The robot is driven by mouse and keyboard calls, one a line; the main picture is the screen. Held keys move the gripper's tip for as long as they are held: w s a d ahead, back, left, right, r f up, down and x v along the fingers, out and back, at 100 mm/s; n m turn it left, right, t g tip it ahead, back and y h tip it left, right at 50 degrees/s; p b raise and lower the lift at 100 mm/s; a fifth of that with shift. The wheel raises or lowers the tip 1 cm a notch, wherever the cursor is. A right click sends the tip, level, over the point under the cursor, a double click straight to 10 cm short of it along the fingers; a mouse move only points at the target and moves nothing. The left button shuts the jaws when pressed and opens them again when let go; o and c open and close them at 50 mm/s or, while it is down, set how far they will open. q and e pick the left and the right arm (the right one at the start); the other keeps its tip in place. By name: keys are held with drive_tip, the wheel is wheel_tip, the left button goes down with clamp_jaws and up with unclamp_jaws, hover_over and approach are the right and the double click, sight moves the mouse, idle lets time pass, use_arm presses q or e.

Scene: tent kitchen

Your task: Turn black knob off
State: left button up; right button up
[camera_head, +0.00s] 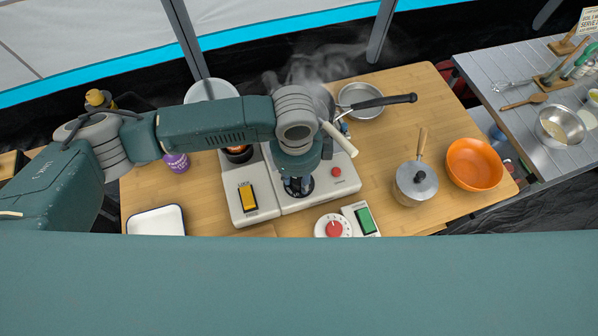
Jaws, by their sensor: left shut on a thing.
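My left arm reaches in from the left, with its wrist bent downward over the white stove unit (318,194). My left gripper (298,189) points down at the front of this unit and is shut on the black knob there. The knob itself is mostly or wholly hidden by the dark fingers, so its turn angle cannot be told. A red button (336,171) shows on the unit to the right of the gripper. My right gripper is not in view.
A yellow switch (247,197) is on the left panel. A red dial (334,229) and green switch (365,220) sit in front. A white tray (156,221) lies left. Steam rises behind my wrist.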

sight(296, 179)
use_arm(q)
drive_tip(key=m+p, duration=0.1)
drive_tip(key=m, duration=0.1)
drive_tip(key=shift+r+m, duration=0.15)
drive_tip(key=shift+m, duration=0.25)
drive_tip(key=m, duration=0.2)
drive_tip(key=shift+w+m, duration=0.1)
drive_tip(key=shift+m, duration=0.3)
drive_tip(key=m+p, duration=0.1)
drive_tip(key=m, duration=0.3)
drive_tip(key=shift+m, duration=0.3)
drive_tip(key=o, duration=1.2)
drive_tip(key=shift+g, duration=0.3)
drive_tip(key=shift+c, duration=0.2)
wheel_tip(296, 179, up, 12)
drive_tip(key=shift+a, duration=0.35)
